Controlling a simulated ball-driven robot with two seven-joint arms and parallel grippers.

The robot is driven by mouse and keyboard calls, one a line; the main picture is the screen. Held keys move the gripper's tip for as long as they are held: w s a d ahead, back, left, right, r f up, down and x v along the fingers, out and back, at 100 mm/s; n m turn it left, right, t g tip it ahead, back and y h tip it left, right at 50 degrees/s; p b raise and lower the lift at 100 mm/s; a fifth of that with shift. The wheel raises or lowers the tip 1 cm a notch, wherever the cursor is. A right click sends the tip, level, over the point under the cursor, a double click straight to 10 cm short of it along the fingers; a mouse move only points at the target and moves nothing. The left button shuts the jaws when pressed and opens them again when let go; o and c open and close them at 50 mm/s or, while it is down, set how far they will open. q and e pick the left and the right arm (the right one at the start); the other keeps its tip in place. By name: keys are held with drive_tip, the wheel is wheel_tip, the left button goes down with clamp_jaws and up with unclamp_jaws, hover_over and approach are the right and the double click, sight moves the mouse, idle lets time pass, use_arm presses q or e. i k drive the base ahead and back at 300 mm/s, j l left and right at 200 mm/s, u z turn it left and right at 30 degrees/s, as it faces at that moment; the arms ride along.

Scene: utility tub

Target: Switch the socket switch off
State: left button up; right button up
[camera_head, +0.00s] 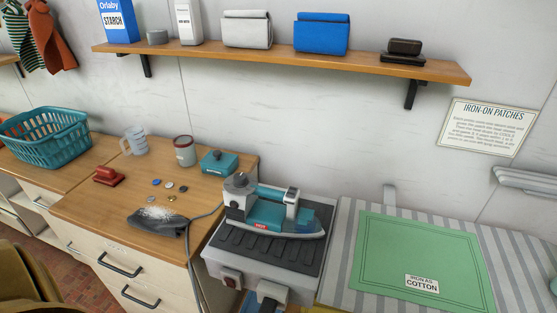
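A small dark red switch (230,279) sits on the front face of the grey iron stand (213,262). It is small in the picture, and I cannot tell which way its rocker is set. A teal and grey iron (268,212) rests on the black ribbed top of the stand.
A grey cord (196,262) hangs down left of the stand. The wooden counter (105,213) holds a dark cloth (160,220), buttons and a red stapler-like object (108,176). A green mat (420,260) lies on the striped board at right. A loaded shelf (290,57) runs above.

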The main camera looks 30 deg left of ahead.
sight(231, 284)
drive_tip(key=j+u, duration=0.1)
drive_tip(key=u, duration=1.35)
